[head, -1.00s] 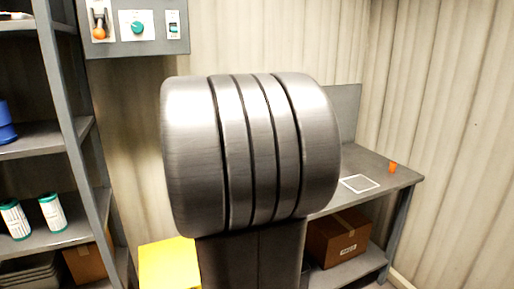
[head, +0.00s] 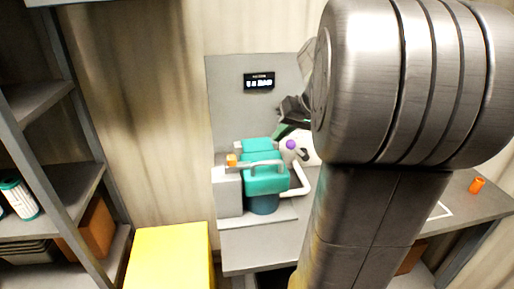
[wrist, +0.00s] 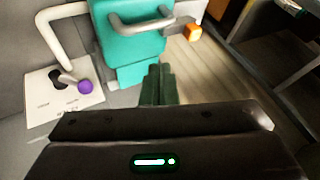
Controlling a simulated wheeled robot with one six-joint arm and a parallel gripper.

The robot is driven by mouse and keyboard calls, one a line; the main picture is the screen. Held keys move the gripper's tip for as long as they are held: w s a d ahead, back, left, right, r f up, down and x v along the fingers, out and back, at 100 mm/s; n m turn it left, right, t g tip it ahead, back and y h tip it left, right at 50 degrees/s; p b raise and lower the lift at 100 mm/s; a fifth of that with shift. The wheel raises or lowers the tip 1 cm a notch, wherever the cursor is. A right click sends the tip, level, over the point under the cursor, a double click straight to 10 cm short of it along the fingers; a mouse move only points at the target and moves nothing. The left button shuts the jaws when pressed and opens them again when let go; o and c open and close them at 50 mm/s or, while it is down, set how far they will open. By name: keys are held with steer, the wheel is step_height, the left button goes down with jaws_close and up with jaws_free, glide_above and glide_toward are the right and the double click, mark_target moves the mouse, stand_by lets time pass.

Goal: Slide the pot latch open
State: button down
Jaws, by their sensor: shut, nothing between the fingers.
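The pot (head: 263,203) has a teal lid (head: 258,172) with a grey bar handle (head: 262,165) and stands on the bench. A small orange block (head: 232,160), possibly the latch, sits at its left side; it also shows in the wrist view (wrist: 194,32). My gripper (head: 279,132) is above the back right of the lid in the head view. In the wrist view its dark green fingers (wrist: 158,84) are together and empty, close to the teal part (wrist: 135,72). I cannot tell whether they touch it. My arm hides the area to the right.
A purple knob (wrist: 85,87) on a lever stands on a white plate (wrist: 60,108) beside the pot. A white pipe (head: 302,180) bends nearby. A yellow box (head: 168,255) is at front left, a shelf rack (head: 70,120) further left. An orange cup (head: 477,185) stands on the right.

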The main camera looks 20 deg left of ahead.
steer(key=shift+a, duration=0.1)
steer(key=p, duration=0.2)
glide_toward(246, 165)
steer(key=w+a+f, duration=0.2)
steer(key=f, duration=0.1)
steer(key=w+a+f, duration=0.1)
steer(key=shift+f, duration=0.35)
steer(key=shift+s+a+r+p, duration=0.1)
steer(key=shift+s+a+p, duration=0.05)
steer(key=shift+s+a, duration=0.3)
steer(key=shift+s+a+r+p, duration=0.15)
steer(key=shift+s+a, duration=0.1)
steer(key=shift+a, duration=0.3)
steer(key=shift+s+a+f, duration=0.15)
steer(key=shift+s+a, duration=0.2)
steer(key=shift+a, duration=0.2)
